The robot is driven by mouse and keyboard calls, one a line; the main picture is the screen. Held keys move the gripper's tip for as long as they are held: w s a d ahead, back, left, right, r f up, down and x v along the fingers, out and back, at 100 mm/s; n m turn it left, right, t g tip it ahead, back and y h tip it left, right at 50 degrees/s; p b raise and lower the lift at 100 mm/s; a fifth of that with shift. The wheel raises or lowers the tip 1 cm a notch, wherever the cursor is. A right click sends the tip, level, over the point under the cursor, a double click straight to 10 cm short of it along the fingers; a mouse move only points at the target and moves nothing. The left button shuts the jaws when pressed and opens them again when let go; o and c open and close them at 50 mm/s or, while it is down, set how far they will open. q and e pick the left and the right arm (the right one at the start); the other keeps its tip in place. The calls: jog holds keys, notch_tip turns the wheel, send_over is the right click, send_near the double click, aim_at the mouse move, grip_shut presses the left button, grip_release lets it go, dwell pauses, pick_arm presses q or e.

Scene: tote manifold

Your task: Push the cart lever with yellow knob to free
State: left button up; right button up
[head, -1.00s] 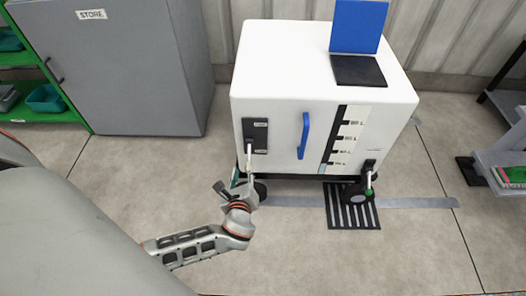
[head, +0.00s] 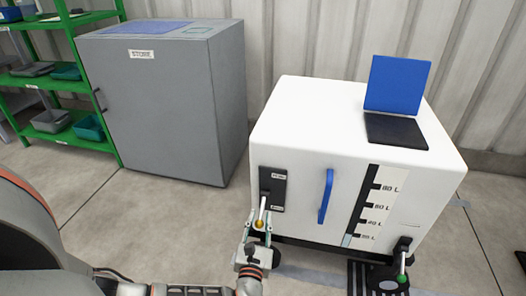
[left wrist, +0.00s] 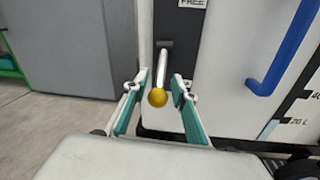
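The white cart (head: 300,150) stands in the middle of the head view. On its front left is a dark lever plate (head: 273,188); a FREE label (left wrist: 191,3) shows at the top of the left wrist view. The lever (left wrist: 161,68) slants down and outward, and ends in a yellow knob (left wrist: 158,97), also seen in the head view (head: 259,224). My left gripper (head: 260,221) is open, with its teal-padded fingers (left wrist: 160,88) on either side of the knob and visible gaps between. My right gripper is out of view.
A blue handle (head: 325,196) is right of the lever on the cart front. A green-tipped pedal (head: 402,272) sits at the lower right. A grey STORE cabinet (head: 165,115) and green shelves (head: 98,144) stand to the left, with clear floor before them.

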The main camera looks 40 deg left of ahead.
pick_arm(q)
jog(key=shift+x, duration=1.1)
grip_shut()
